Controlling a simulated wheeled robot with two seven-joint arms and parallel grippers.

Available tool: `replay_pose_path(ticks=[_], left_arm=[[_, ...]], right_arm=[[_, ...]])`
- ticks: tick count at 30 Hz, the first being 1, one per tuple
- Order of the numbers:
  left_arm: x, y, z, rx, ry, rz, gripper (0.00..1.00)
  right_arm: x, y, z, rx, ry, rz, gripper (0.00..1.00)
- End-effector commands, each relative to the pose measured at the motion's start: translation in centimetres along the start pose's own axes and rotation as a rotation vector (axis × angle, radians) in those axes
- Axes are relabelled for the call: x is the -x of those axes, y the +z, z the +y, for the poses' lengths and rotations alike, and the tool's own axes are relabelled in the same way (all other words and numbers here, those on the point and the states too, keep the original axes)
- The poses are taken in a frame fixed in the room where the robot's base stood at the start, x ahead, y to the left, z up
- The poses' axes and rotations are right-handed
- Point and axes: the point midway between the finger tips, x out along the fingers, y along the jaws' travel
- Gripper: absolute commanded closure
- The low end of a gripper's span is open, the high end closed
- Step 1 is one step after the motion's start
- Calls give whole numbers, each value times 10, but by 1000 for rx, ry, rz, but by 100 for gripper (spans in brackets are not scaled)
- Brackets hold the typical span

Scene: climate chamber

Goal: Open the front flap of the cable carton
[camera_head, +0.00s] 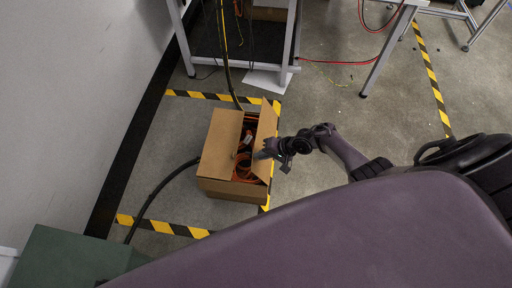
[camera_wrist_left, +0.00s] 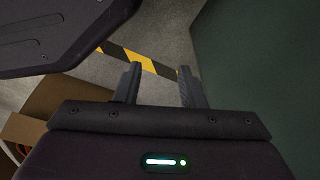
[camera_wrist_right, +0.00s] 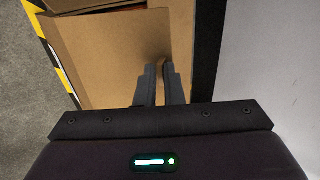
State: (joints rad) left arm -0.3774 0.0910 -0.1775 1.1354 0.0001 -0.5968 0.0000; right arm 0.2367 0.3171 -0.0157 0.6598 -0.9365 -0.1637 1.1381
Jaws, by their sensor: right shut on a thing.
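The cable carton (camera_head: 217,188) is a brown cardboard box on the floor, with orange and black cables (camera_head: 244,168) showing in its opening. One flap (camera_head: 221,139) lies over the left part of the top; another flap (camera_head: 267,139) stands raised along the right side. My right gripper (camera_head: 262,153) is at the raised flap. In the right wrist view my right gripper (camera_wrist_right: 160,72) is shut on a cardboard flap (camera_wrist_right: 115,45), its edge between the fingers. My left gripper (camera_wrist_left: 158,72) is open and empty above the floor, apart from the carton; it is hidden in the head view.
Yellow-black tape (camera_head: 162,225) marks the floor around the carton. A black hose (camera_head: 155,193) runs to its left side. A green box-like object (camera_head: 67,258) stands at lower left. A metal-framed table (camera_head: 289,45) is behind. Floor right of the carton is partly clear.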

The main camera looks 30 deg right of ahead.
Motion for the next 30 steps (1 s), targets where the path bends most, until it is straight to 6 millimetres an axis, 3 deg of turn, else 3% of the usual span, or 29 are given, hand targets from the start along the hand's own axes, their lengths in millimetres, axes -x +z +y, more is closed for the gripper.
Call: replay_pose_path(ticks=[1, 3, 21, 22, 26, 30], left_arm=[[0, 2, 0, -1, 0, -2, 64], [-1, 6, 0, -1, 1, -3, 64], [-4, 12, 1, -2, 1, -5, 64], [-4, 12, 1, -3, 1, -5, 64], [-4, 12, 0, -2, 1, -6, 64], [-4, 11, 1, -3, 1, -5, 64]], right_arm=[[4, 4, 13, -8, 25, -6, 100], [7, 4, 16, -9, 27, -6, 100], [11, 3, 23, -9, 33, -2, 100], [11, 3, 23, -9, 33, -2, 90], [11, 3, 23, -9, 32, -2, 73], [10, 4, 21, -9, 29, -3, 73]])
